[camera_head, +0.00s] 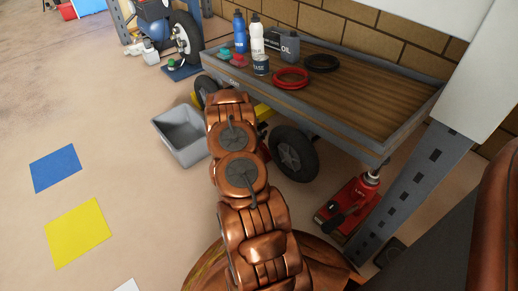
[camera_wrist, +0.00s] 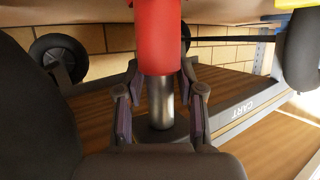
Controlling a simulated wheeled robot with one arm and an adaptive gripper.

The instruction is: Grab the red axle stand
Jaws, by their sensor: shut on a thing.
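The red axle stand (camera_wrist: 158,35) shows in the wrist view as a red upper part with a bare metal post (camera_wrist: 160,100) below it in the picture. My gripper (camera_wrist: 160,98) is shut on the post, with one padded finger on each side. The rest of the stand is cut off by the frame edge. In the head view my copper arm reaches toward the cart and hides my fingers; only a small red patch (camera_head: 264,151) shows beside the arm, near the cart's wheel.
The wooden-topped cart (camera_head: 350,90) carries bottles, an oil can and two rings. Its black wheel (camera_head: 294,153) is just right of my arm. A grey bin (camera_head: 180,135) is left of the arm. A red lift jack (camera_head: 350,208) stands at right. Open floor lies left.

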